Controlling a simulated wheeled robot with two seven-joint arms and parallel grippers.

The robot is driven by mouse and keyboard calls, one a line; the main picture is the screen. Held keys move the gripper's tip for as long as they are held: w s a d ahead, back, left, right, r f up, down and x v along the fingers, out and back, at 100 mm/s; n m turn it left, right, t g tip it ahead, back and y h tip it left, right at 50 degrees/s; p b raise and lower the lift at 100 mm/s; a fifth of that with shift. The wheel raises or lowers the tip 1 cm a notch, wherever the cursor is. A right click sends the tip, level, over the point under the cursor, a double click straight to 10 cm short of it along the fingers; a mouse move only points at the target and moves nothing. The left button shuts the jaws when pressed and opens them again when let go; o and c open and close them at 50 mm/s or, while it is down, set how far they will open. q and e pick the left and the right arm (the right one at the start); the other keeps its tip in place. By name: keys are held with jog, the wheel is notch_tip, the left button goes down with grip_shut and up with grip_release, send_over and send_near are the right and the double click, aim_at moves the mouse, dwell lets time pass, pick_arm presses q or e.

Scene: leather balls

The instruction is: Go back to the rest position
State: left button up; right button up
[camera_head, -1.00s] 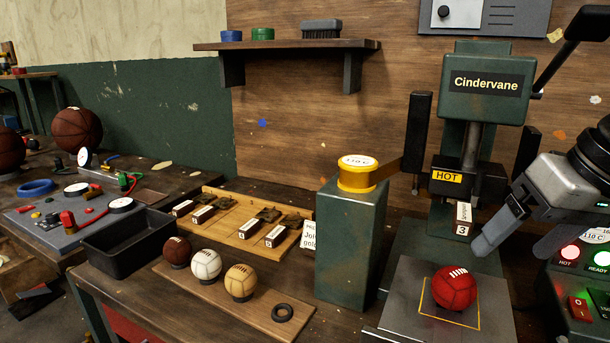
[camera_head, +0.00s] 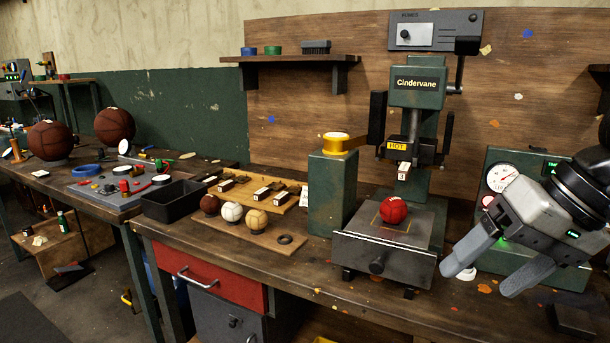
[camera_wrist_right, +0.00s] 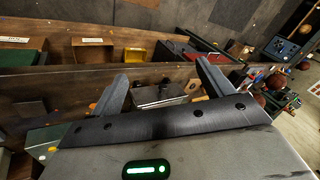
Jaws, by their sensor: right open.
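My right gripper (camera_head: 497,270) is open and empty at the right of the head view, in front of the green control box with its gauge. In the right wrist view its two fingers (camera_wrist_right: 160,92) stand apart with nothing between them. A red ball (camera_head: 393,210) sits on the plate of the green Cindervane press (camera_head: 417,88), left of the gripper and apart from it. A block hangs under the press head, above the ball. My left gripper does not show.
A green post with a yellow roll (camera_head: 334,143) stands left of the press. Brown, white (camera_head: 231,212) and tan balls sit on a wooden board. A black tray (camera_head: 173,201) is further left. The control box (camera_head: 497,190) stands behind my right gripper. Floor shows at lower left.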

jog(key=s+a+f+m+g+y, duration=0.15)
jog(key=a+m+g+y, duration=0.25)
jog(key=a+m+y, duration=0.95)
jog(key=w+d+f+m+t+h, duration=0.1)
jog(key=w+f+m+t, duration=0.2)
jog(key=m+t, duration=0.9)
jog(key=w+f+m+t+h, duration=0.2)
jog(key=w+f+m+t, duration=0.3)
jog(key=m, duration=1.2)
jog(key=s+d+f+m+t+h, duration=0.2)
jog(key=d+f+m+h, duration=0.1)
jog(key=f+m+h, duration=0.9)
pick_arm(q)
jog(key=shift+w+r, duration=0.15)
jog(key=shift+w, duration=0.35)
pick_arm(e)
jog(key=s+f+m+g, duration=0.8)
jog(key=s+f+m, duration=0.3)
jog(key=f+m, duration=0.3)
notch_tip(320, 180, down, 2)
jog(key=shift+s, duration=0.2)
